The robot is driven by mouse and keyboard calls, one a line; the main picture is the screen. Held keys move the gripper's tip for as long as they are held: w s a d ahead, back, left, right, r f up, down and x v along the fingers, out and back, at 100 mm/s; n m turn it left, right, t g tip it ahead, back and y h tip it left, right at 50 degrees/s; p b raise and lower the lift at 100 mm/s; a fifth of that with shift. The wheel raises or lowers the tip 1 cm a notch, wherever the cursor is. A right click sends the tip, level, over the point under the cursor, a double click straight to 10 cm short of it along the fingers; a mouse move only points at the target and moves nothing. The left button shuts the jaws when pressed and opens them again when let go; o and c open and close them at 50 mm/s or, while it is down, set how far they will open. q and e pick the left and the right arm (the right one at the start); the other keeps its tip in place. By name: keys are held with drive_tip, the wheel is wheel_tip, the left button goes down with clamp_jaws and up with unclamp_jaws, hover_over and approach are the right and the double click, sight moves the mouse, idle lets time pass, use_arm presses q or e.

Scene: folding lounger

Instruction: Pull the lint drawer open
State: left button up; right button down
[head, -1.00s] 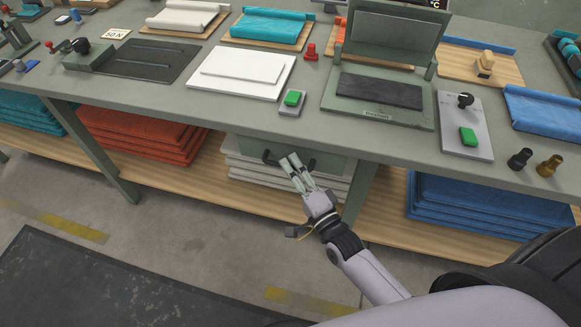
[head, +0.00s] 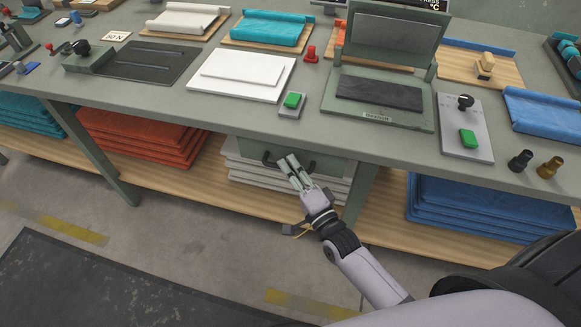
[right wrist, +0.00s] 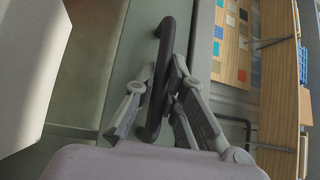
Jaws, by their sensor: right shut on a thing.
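The lint drawer (head: 318,153) is a grey-green front under the workbench, with a dark bar handle (head: 267,161). It looks flush beneath the tabletop, though its edges are hard to make out. My right gripper (head: 287,161) is at the handle, its fingers closed about the bar. In the right wrist view the dark handle (right wrist: 165,60) runs between the two fingers of the same gripper (right wrist: 159,88), with the drawer front behind. The fingers hide part of the handle in the head view. My left gripper is not in view.
The workbench (head: 225,112) carries a press (head: 385,75), a green button box (head: 292,102) and white boards (head: 240,73). A wooden lower shelf (head: 385,220) holds folded white cloths (head: 245,172), orange cloths (head: 140,137) and blue cloths (head: 480,205).

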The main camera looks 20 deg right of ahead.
idle(0.6)
drive_tip(key=s+a+p, duration=0.3)
drive_tip(key=s+a, duration=0.7)
drive_tip(key=s, duration=0.5)
drive_tip(key=shift+w+f, duration=0.1)
drive_tip(key=c, duration=1.7)
unclamp_jaws()
drive_tip(key=shift+o, duration=0.2)
drive_tip(key=v, duration=1.2)
